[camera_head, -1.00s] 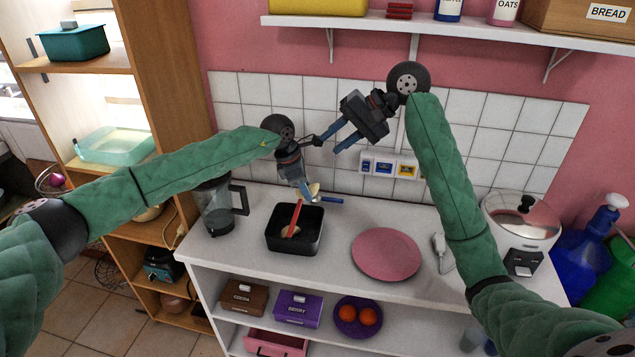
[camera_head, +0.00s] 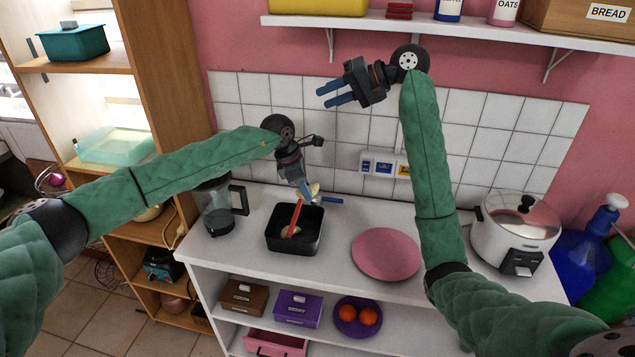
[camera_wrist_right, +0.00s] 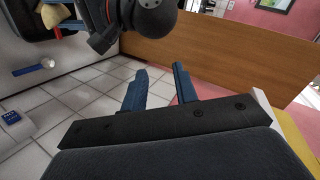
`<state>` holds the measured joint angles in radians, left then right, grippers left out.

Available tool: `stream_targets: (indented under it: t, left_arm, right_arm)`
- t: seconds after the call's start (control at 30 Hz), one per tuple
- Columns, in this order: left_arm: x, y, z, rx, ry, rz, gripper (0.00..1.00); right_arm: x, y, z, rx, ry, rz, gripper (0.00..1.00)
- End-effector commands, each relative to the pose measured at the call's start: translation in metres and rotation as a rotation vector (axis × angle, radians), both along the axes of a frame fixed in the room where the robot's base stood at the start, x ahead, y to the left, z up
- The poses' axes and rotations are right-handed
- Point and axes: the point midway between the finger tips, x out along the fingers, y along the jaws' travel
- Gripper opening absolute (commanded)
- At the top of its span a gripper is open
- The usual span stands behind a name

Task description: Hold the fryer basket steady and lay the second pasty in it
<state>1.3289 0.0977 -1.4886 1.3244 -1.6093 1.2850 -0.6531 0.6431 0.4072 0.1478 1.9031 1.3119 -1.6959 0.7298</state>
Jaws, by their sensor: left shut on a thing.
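The fryer basket (camera_head: 317,238) is a black, square, open-topped tub on the white counter. My left gripper (camera_head: 308,192) is over the basket's back edge, pointing down, shut on a pale yellow piece that looks like a pasty (camera_head: 314,189). Whether its fingers also touch the red bar's top is unclear. My right gripper (camera_head: 326,96) is open and empty, well above the basket, against the tiled wall. Its parted blue fingers (camera_wrist_right: 165,92) show in the right wrist view.
A pink plate (camera_head: 386,254) lies right of the basket, empty. A glass jug (camera_head: 217,209) stands left of it and a rice cooker (camera_head: 514,232) at the right. A blue-handled item (camera_head: 332,200) lies behind the basket. A wall shelf (camera_head: 450,34) runs above.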

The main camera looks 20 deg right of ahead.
Motion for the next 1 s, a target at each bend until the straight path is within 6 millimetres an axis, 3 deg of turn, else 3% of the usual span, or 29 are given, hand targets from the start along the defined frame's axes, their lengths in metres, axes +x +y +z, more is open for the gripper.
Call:
stream_targets:
  t: [0.37, 0.67, 0.87, 1.0]
  left_arm:
    - [0.0, 0.0, 0.0, 0.0, 0.0, 0.0, 0.12]
    - [0.0, 0.0, 0.0, 0.0, 0.0, 0.0, 0.12]
    - [0.0, 0.0, 0.0, 0.0, 0.0, 0.0, 0.12]
    - [0.0, 0.0, 0.0, 0.0, 0.0, 0.0, 0.12]
  right_arm:
    - [0.044, 0.016, 0.002, -0.038, -0.148, 0.082, 0.29]
    - [0.068, 0.037, -0.021, -0.18, -0.134, 0.141, 0.29]
    - [0.086, 0.049, -0.054, -0.324, -0.099, 0.19, 0.29]
    - [0.1, 0.048, -0.094, -0.465, -0.056, 0.233, 0.29]
